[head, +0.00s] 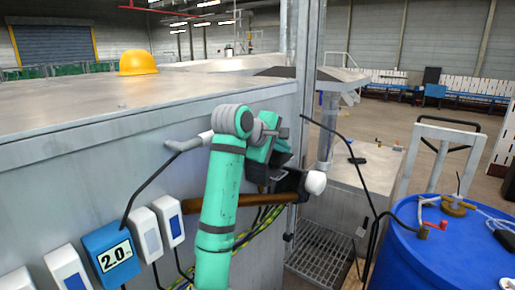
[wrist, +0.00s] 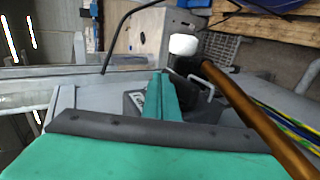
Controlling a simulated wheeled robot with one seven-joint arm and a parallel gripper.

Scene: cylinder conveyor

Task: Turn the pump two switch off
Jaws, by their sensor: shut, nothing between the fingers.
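My gripper (wrist: 160,82) is shut and empty in the wrist view, its narrow teal end in front of a dark grey box (wrist: 134,103) with a small pale label. A bent metal handle (wrist: 207,84) and a white round knob (wrist: 184,44) show just beyond it. In the head view my gripper (head: 267,152) is by the near corner of the metal cabinet, above a brown pipe. The white knob (head: 316,183) is right of it. I cannot tell which part is the pump two switch, nor whether the gripper touches the box.
The grey metal cabinet (head: 120,117) fills the left, with a yellow helmet (head: 138,62) on top. White boxes (head: 146,234) and a blue 2.0 display (head: 111,254) line its front. The brown pipe (head: 225,204) runs under my gripper. A blue barrel (head: 440,255) stands right.

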